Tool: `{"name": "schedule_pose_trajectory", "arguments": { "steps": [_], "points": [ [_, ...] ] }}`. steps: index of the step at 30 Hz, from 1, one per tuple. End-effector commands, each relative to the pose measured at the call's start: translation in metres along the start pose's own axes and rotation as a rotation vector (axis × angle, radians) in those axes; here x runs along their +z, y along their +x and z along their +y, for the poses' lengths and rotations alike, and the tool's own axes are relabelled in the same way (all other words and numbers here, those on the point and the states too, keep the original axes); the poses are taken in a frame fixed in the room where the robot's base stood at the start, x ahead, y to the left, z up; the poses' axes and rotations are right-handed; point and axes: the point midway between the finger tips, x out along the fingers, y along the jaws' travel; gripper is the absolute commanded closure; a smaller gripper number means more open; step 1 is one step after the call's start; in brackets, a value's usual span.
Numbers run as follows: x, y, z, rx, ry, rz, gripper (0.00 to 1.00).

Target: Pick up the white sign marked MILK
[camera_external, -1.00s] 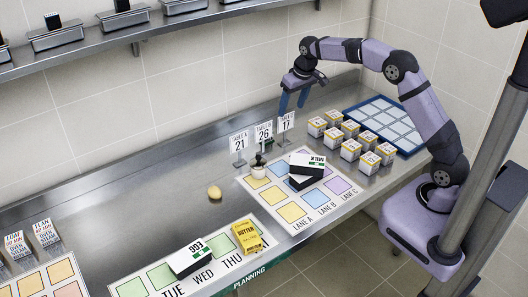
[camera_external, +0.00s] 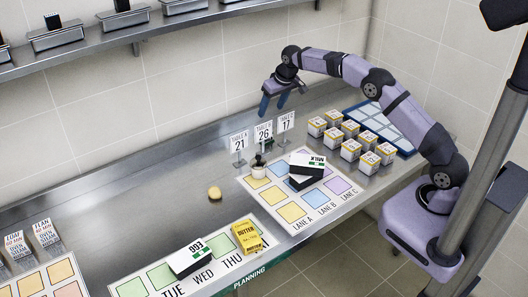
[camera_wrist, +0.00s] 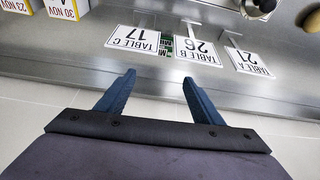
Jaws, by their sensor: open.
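A white-topped block marked MILK (camera_external: 307,161), with black sides, lies at the top of a small stack on the lane mat in the external view. A green-and-white piece with letters starting MI (camera_wrist: 166,45) shows between two table cards in the wrist view; I cannot tell whether it is the same thing. My gripper (camera_external: 273,103) is open and empty, its blue fingers pointing down above the back of the counter, behind the table cards. In the wrist view the open fingers (camera_wrist: 158,77) stand apart with nothing between them.
Upright cards TABLE A 21 (camera_external: 239,142), TABLE B 26 (camera_external: 264,132) and TABLE C 17 (camera_external: 286,122) stand close together. A stamp in a white pot (camera_external: 258,171) is near them. Several date cartons (camera_external: 350,149) stand right. The counter left of the cards is mostly clear.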

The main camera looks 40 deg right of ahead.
Motion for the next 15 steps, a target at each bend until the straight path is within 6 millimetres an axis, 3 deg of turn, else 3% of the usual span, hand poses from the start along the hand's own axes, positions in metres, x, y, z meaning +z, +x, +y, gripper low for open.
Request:
{"name": "schedule_pose_trajectory", "arguments": {
  "steps": [7, 15],
  "points": [
    [0.019, 0.043, 0.000, 0.001, 0.000, -0.005, 0.39],
    [0.017, 0.065, 0.000, 0.000, 0.000, 0.000, 0.39]
  ]
}}
